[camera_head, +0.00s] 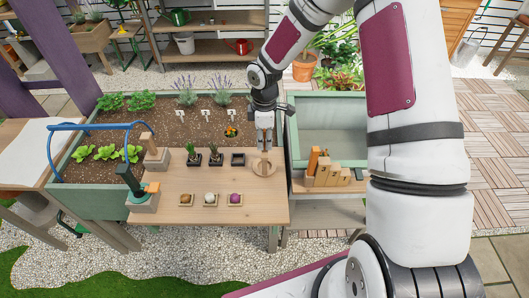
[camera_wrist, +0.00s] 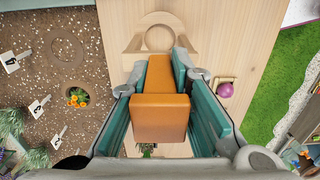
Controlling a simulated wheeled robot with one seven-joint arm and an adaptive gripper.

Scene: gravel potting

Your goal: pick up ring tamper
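The ring tamper has an orange-brown block handle (camera_wrist: 160,95), seen close up in the wrist view. My gripper (camera_wrist: 160,70) has its teal pads against both sides of this handle, with no clear gap on either side. A pale wooden ring-shaped piece (camera_wrist: 158,18) shows just beyond the handle on the tabletop. In the head view, my gripper (camera_head: 265,143) points down over the table's right part, right above the pale ring piece (camera_head: 264,167). The tamper's lower end is hidden by the handle and fingers.
A soil planter (camera_head: 160,120) lies behind. Stepped wooden blocks (camera_head: 335,174) stand to the right. The table's front is mostly clear.

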